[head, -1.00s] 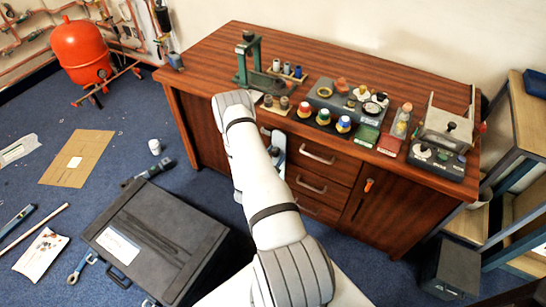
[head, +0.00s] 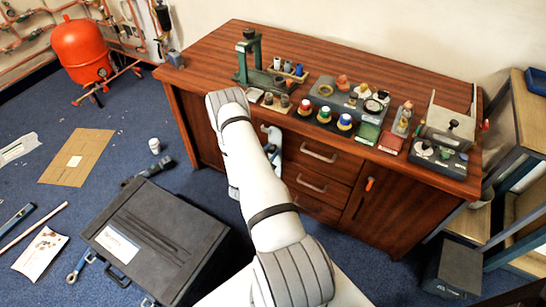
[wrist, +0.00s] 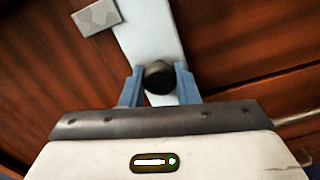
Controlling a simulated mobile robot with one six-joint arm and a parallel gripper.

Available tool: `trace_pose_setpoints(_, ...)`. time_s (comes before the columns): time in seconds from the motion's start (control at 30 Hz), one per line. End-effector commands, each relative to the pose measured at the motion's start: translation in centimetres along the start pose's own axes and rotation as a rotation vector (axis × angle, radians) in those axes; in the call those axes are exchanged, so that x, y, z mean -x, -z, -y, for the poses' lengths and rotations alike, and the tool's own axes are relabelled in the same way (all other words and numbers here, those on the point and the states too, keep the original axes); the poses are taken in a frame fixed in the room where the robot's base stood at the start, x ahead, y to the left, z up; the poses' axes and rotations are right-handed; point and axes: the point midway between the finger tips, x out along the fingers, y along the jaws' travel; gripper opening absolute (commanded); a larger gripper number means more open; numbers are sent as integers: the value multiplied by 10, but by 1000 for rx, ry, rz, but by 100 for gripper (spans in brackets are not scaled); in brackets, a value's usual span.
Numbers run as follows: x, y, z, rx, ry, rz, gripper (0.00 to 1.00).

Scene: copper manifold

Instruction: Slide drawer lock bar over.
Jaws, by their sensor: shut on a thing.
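The lock bar (wrist: 148,35) is a pale metal strip on the front of the wooden cabinet. A round dark knob (wrist: 158,79) sits on it. In the wrist view my gripper (wrist: 159,72) has one blue finger on each side of the knob and is shut on it. In the head view my arm covers most of the gripper and bar; a pale part of the bar (head: 270,134) shows just right of my arm, beside the drawers (head: 311,183). A small grey plate (wrist: 97,17) is fixed left of the bar in the wrist view.
The bench top (head: 330,58) carries several small tools and fittings along its front edge. A black toolbox (head: 155,238) stands on the floor left of my arm. An orange handle (head: 370,184) is on the right cabinet door.

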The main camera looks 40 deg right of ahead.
Motion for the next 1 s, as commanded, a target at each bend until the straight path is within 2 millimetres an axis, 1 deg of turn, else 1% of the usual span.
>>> trace_pose_setpoints(0.03, 0, 7, -9, -4, -4, -1, 0)
trace_pose_setpoints(0.1, 1, 8, -15, -2, -3, -2, 0)
trace_pose_setpoints(0.37, 1, 6, -16, -1, -4, -6, 0)
trace_pose_setpoints(0.4, 1, 6, -17, -1, -4, -6, 31)
trace_pose_setpoints(0.6, 1, 5, -17, -2, -4, -4, 48)
trace_pose_setpoints(0.63, 1, 5, -17, -2, -4, -3, 50)
trace_pose_setpoints(0.87, 1, 5, -17, -3, -5, -2, 50)
trace_pose_setpoints(1.0, 13, 5, -18, -3, -8, -3, 50)
